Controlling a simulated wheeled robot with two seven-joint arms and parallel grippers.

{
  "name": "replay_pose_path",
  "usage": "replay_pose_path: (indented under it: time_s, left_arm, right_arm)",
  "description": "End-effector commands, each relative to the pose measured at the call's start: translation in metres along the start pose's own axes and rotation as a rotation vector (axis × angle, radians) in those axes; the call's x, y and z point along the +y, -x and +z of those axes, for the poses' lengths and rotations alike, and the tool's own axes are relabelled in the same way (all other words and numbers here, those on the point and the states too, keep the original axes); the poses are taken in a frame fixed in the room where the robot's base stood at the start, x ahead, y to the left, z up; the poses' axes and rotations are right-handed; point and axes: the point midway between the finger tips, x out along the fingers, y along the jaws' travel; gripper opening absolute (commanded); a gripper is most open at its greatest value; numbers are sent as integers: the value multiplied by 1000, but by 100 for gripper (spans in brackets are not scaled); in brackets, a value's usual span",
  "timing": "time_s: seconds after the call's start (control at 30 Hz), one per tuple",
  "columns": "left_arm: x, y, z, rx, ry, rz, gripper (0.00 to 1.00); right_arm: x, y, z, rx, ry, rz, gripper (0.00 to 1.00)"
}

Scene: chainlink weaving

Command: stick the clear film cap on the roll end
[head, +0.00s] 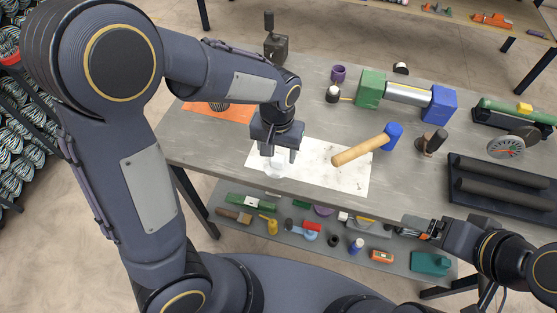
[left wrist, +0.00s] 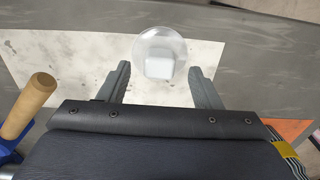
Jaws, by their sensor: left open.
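The clear film cap (head: 276,169) is a round see-through disc with a whitish block at its middle. It lies on the white sheet (head: 335,179) near the table's front. In the left wrist view the cap (left wrist: 160,50) sits between and just beyond my left fingertips, apart from both. My left gripper (head: 280,155) is open and empty, pointing down over the cap. A silver roll (head: 408,94) lies between a green block (head: 371,88) and a blue block (head: 439,104); I cannot tell if its end is the one meant. My right gripper (head: 416,228) is by the table's front edge, its jaws unclear.
A mallet with a wooden handle (head: 357,152) lies on the sheet's right side. An orange mat (head: 219,108) is at the left. A black tray with dark bars (head: 505,188) stands at the right. Small tools lie on the shelf (head: 285,250) below.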

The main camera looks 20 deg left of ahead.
Motion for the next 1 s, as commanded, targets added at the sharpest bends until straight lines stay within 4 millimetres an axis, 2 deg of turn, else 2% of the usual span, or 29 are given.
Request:
replay_pose_path:
  time_s: [0.1, 0.2, 0.47, 0.83, 1.0]
  left_arm:
    - [0, -19, 0, -5, 0, -3, 58]
    - [1, -28, 0, -3, -1, -2, 58]
    - [1, -30, -1, 0, -1, 0, 58]
    - [1, -30, -1, 0, -1, 0, 11]
    - [1, -30, -1, 0, -1, 1, 10]
  right_arm:
    - [0, 1, -1, 0, 0, 0, 82]
    - [0, 1, -1, 0, 0, 0, 82]
    - [0, 1, -1, 0, 0, 0, 82]
    - [0, 1, 0, 0, 0, 0, 82]
    - [0, 1, -1, 0, 0, 0, 82]
